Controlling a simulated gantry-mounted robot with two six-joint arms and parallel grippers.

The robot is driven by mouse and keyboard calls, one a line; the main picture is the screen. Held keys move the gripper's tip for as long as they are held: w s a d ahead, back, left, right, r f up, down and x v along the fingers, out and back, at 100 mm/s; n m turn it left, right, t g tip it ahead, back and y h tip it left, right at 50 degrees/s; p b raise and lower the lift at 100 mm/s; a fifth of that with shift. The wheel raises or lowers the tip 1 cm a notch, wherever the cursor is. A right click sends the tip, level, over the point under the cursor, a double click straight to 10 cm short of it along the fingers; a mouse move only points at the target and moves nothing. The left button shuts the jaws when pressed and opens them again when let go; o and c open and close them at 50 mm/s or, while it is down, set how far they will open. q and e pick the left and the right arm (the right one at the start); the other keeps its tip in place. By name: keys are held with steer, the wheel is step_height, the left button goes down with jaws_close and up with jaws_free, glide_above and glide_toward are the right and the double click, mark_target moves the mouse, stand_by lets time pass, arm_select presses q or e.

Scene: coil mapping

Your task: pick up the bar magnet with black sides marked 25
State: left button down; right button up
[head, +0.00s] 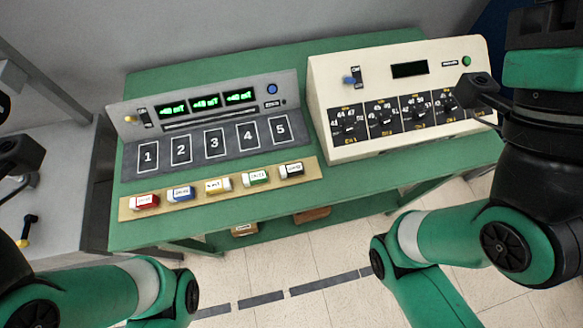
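The bar magnet with black sides (291,170) lies at the right end of a tan strip (215,205) on the green table. Its white top label is too small to read surely. To its left on the strip lie a red magnet (145,201), a blue one (180,193), a yellow one (219,185) and a green one (255,178). My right gripper (482,92) is over the right end of the cream console, well right of the magnets. My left gripper (18,158) is at the left picture edge, partly cut off. Neither visibly touches a magnet; finger gaps are unclear.
A grey console (215,97) with green displays and numbered slots 1 to 5 (213,143) stands behind the strip; the slots look empty. A cream console (395,100) with several dials stands right. Bare green table (290,212) lies in front.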

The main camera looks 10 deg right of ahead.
arm_select(q)
jaws_free()
stand_by(0.6)
